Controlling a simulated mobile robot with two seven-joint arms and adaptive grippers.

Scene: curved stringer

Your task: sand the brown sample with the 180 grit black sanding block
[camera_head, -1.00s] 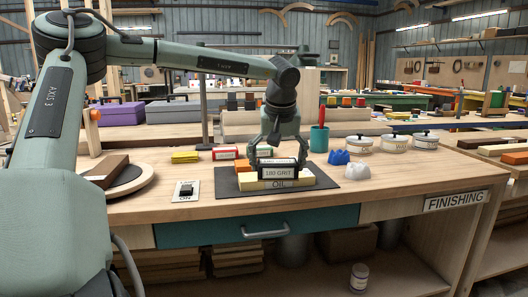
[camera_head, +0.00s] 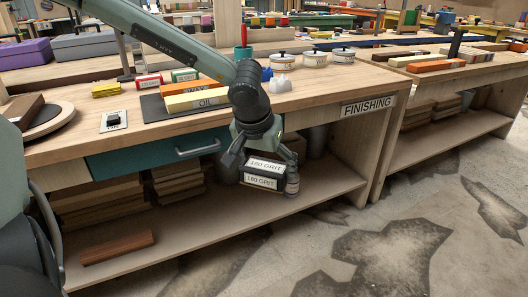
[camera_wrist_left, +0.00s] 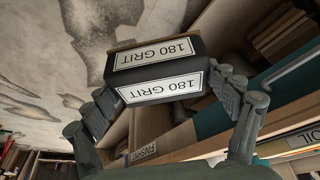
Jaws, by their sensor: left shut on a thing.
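My left gripper (camera_head: 258,150) is shut on the black 180 grit sanding block (camera_head: 265,172). It holds the block in the air in front of the bench, below the top's front edge. In the left wrist view the block (camera_wrist_left: 155,68) lies between the fingers, its white "180 GRIT" labels readable. A dark brown block (camera_head: 24,110) lies on the round disc at the bench's left end. A reddish-brown block (camera_head: 118,247) lies on the lower shelf. I cannot tell which brown block is the sample. My right gripper is not in view.
On the dark mat (camera_head: 152,108) lie a yellow block marked OIL (camera_head: 197,100) and an orange block (camera_head: 190,87). A switch (camera_head: 114,120) and a teal drawer (camera_head: 150,157) are to the left. White pots stand behind. Open floor (camera_head: 400,240) lies to the right.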

